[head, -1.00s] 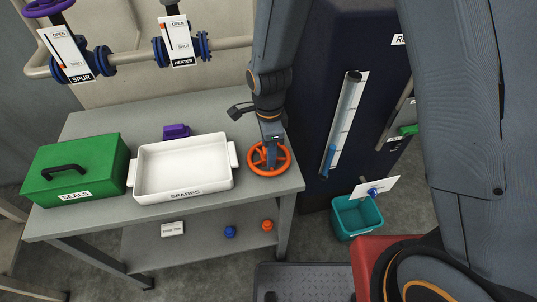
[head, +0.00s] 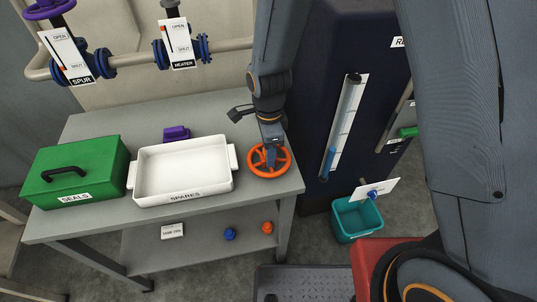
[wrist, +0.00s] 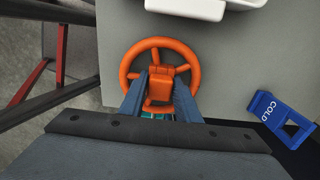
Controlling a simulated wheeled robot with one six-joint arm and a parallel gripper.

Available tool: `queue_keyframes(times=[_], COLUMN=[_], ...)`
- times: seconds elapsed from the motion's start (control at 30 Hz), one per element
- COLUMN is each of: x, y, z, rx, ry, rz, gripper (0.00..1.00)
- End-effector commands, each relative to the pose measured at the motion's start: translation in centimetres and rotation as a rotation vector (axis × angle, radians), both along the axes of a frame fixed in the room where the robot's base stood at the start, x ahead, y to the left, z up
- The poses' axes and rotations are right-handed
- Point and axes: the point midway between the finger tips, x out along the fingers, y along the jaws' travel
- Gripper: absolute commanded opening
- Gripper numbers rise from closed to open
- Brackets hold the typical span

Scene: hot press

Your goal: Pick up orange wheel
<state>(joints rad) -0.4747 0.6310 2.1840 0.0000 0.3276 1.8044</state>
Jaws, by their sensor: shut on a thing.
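The orange wheel (head: 269,161) is at the right end of the grey table, beside the white tray. It also shows in the wrist view (wrist: 160,52), with a rim, spokes and a square hub. My gripper (head: 271,158) points down over the wheel. In the wrist view its two fingers (wrist: 161,88) are on either side of the orange hub and shut on it. The wheel looks flat, at or very close to the table top; I cannot tell whether it touches. The fingers hide part of the hub and near rim.
A green SEALS box (head: 95,165) and a purple piece (head: 177,134) are on the table (head: 115,213). A dark cabinet (head: 315,110) stands right, with a teal bin (head: 357,219) on the floor. Pipes run behind.

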Motion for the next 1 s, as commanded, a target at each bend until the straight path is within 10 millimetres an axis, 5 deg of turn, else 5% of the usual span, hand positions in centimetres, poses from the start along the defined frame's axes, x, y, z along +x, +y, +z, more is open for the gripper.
queue_keyframes(times=[0.6,1.0], x=[0.2,0.1], y=[0.1,0.0], z=[8.1,9.6], rx=[0.002,0.000], ry=[-0.005,-0.002], rz=[0.000,0.000], gripper=[0.00,0.00])
